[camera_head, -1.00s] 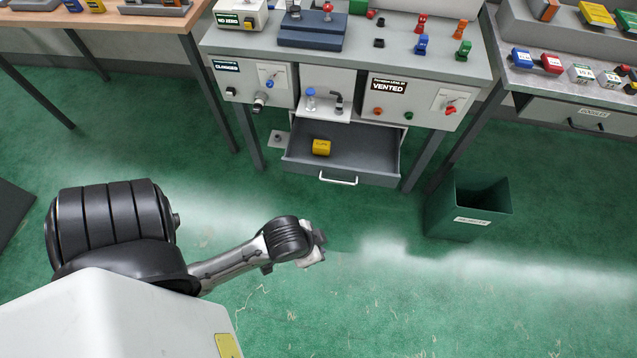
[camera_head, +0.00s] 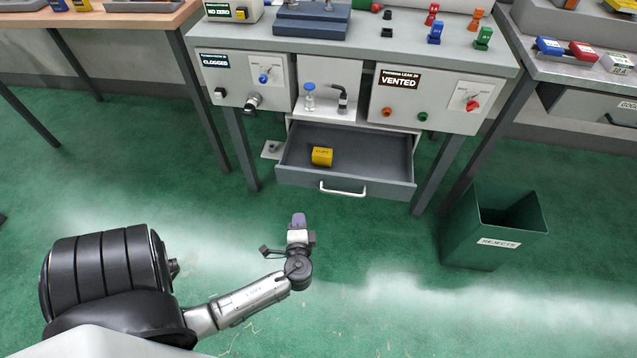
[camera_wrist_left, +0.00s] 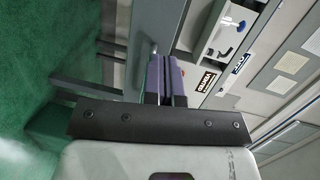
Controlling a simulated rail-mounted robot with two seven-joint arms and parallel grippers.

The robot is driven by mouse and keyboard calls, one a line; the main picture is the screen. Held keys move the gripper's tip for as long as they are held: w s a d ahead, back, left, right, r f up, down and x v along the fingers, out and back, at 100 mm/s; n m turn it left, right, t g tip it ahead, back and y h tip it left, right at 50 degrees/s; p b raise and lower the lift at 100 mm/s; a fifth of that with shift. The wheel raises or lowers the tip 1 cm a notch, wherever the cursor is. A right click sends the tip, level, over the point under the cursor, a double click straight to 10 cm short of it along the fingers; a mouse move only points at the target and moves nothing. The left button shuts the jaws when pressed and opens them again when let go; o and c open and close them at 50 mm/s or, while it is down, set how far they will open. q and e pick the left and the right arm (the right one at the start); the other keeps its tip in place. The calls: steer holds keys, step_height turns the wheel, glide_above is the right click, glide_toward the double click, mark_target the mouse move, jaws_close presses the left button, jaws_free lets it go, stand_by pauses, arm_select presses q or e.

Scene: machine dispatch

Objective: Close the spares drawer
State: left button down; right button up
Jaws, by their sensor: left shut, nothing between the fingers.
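The spares drawer (camera_head: 395,190) is grey and stands pulled out under the middle of the workbench. A white bar handle (camera_head: 343,190) is on its front face. A yellow block (camera_head: 322,156) lies inside, towards the left. My left gripper (camera_head: 298,219) is in front of the drawer, just left of the handle and apart from it. Its purple fingers are shut and empty, pointing towards the drawer. The shut fingers also show in the left wrist view (camera_wrist_left: 165,80). My right gripper is not in view.
A green rejects bin (camera_head: 490,232) stands on the floor right of the drawer. Bench legs (camera_head: 242,150) flank the drawer. Above it, a small shelf holds a blue-capped bottle (camera_head: 309,97). The green floor before the drawer is clear.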

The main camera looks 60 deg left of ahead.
arm_select(q)
steer(key=w+d+r+m+t, duration=0.2)
steer(key=w+m+t, duration=0.1)
steer(key=t, duration=0.1)
steer(key=b, duration=0.4)
glide_toward(320, 175)
steer(key=x, duration=0.7)
steer(key=shift+w+a+r, duration=0.1)
steer(key=shift+w+a, duration=0.05)
steer(key=shift+a, duration=0.05)
